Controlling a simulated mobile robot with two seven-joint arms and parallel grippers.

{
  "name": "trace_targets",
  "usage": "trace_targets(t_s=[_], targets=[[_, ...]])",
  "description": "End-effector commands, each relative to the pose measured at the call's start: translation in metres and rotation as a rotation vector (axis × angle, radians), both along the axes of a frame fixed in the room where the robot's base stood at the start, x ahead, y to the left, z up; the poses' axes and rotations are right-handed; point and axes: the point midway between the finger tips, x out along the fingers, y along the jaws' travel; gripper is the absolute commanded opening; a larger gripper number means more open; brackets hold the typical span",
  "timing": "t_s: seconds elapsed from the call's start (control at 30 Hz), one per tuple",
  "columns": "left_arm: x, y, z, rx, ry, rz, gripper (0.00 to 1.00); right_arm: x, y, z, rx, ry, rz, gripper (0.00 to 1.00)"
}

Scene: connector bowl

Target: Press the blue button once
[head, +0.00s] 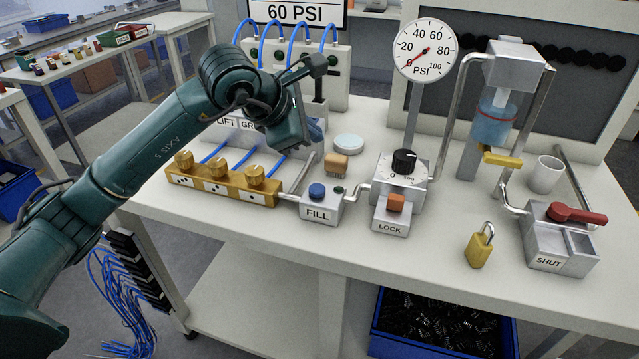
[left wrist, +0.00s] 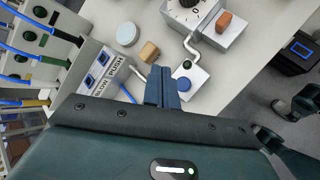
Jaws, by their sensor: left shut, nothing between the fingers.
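The blue button (head: 317,190) is a round cap on a small grey box labelled FILL (head: 318,212), near the middle of the table. My right gripper is not in view.
A yellow valve block (head: 222,186) stands left of the box. A LOCK box with an orange button (head: 395,203) and a dial stands right. A tan block (head: 336,165) and white disc (head: 348,143) lie behind. The pressure gauge (head: 425,50) reads near 0.

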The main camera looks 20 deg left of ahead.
Motion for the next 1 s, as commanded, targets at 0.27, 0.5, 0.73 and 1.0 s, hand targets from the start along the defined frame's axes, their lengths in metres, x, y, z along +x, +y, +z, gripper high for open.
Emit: trace_targets(t_s=[0.27, 0.5, 0.73, 1.0], targets=[[0.000, 0.000, -0.001, -0.002, 0.001, 0.000, 0.00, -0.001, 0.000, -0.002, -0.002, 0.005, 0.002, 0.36], [0.000, -0.001, -0.020, -0.003, 0.002, -0.001, 0.00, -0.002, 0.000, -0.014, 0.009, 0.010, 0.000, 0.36], [0.000, -0.001, -0.055, -0.004, 0.003, 0.000, 0.00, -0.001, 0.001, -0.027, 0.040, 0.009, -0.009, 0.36], [0.000, -0.001, -0.084, -0.004, 0.000, -0.001, 0.00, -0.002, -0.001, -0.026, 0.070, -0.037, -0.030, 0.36]])
